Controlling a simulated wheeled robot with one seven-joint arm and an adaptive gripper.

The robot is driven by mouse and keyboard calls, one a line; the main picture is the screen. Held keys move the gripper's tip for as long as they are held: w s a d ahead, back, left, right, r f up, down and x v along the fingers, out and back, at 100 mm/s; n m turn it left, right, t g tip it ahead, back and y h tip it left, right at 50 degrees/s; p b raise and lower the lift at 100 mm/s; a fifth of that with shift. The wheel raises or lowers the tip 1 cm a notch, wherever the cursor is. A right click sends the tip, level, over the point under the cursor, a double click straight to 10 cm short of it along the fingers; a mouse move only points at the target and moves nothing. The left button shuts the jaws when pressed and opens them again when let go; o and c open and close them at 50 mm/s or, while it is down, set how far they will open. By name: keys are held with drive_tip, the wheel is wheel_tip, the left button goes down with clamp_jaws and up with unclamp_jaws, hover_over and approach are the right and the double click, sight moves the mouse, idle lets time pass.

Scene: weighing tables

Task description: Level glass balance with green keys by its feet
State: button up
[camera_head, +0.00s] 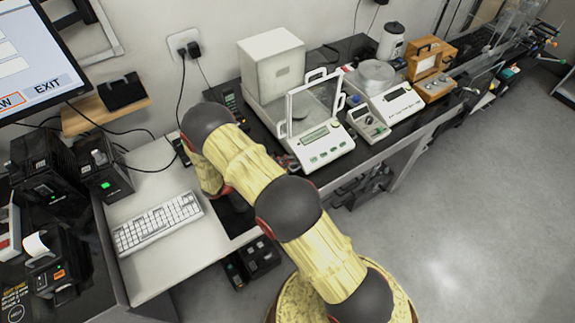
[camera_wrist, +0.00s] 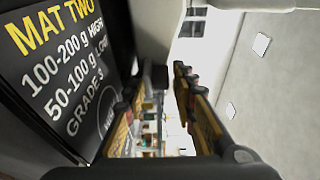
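The glass balance (camera_head: 328,143) stands on the dark bench in the head view, right of my arm. It has a white-framed glass shield (camera_head: 314,108), a small display and green keys (camera_head: 325,155) on its sloping front. Its feet and any level bubble are too small to make out. My gripper (camera_wrist: 164,85) shows in the wrist view with its two dark and orange fingers apart and nothing seen between them. In the head view my arm bends down left of the balance, and the gripper is mostly hidden behind it.
A second balance with a round pan (camera_head: 376,76), a small grey device (camera_head: 368,124) and a wooden case (camera_head: 428,58) stand to the right. A keyboard (camera_head: 157,222) lies on the left desk. A black "MAT TWO" sign (camera_wrist: 60,70) fills the wrist view's left. Floor at right is clear.

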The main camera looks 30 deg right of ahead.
drive_tip(key=shift+o, duration=0.7)
drive_tip(key=shift+a, duration=0.15)
drive_tip(key=v, duration=1.1)
drive_tip(key=shift+a, duration=0.35)
drive_tip(key=shift+a, duration=0.1)
